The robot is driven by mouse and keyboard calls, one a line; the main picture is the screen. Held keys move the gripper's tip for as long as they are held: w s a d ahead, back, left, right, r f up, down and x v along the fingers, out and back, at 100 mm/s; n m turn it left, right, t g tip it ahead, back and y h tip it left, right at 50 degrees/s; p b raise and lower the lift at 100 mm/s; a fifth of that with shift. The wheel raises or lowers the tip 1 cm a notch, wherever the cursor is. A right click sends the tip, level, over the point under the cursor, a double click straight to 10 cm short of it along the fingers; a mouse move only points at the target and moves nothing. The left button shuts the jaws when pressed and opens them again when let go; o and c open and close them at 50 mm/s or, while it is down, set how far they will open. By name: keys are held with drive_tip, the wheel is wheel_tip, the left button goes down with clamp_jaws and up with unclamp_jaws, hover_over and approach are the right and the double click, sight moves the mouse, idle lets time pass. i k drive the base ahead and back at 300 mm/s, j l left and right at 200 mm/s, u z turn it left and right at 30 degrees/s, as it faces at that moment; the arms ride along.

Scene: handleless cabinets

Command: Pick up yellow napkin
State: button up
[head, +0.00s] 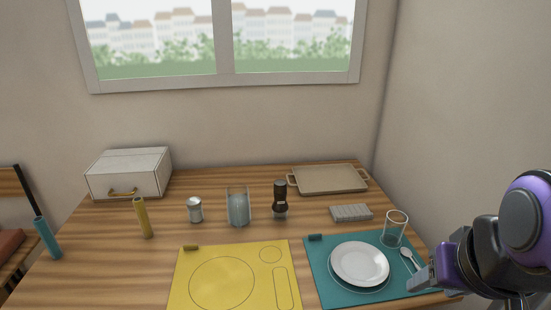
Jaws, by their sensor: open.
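A yellow rolled item (143,217), which looks like the yellow napkin, is on the left part of the wooden table, behind and left of the yellow placemat (215,262). It appears as a narrow, nearly upright roll, leaning slightly. My gripper (424,284) is at the lower right, over the right front corner of the teal placemat. It is open, with nothing seen between its fingers, and is far to the right of the yellow roll. The arm hides part of the table's right edge.
A teal roll (47,238) is at the table's left edge. A white box (130,174), a shaker (195,210), a clear holder (238,207), a dark mill (280,200) and a tray (328,180) stand behind. A plate (360,263), spoon (409,258) and glass (394,229) are at right.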

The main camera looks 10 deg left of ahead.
sight(141, 212)
drive_tip(key=k+u, duration=0.2)
drive_tip(key=u, duration=0.15)
drive_tip(key=k+u, duration=0.15)
drive_tip(key=u, duration=0.2)
drive_tip(key=i+j+u, duration=0.1)
drive_tip(key=u, duration=0.4)
drive_tip(key=i+u, duration=0.3)
drive_tip(key=u, duration=0.15)
drive_tip(key=i, duration=0.35)
drive_tip(key=i+j+z, duration=0.3)
drive_tip(key=j+z, duration=0.15)
drive_tip(key=z, duration=0.15)
drive_tip(key=k+j, duration=0.1)
drive_tip(key=j, duration=0.15)
drive_tip(key=k+j, duration=0.15)
drive_tip(key=l, duration=0.25)
drive_tip(key=i+l, duration=0.1)
drive_tip(key=i, duration=0.2)
drive_tip(key=j+u, duration=0.05)
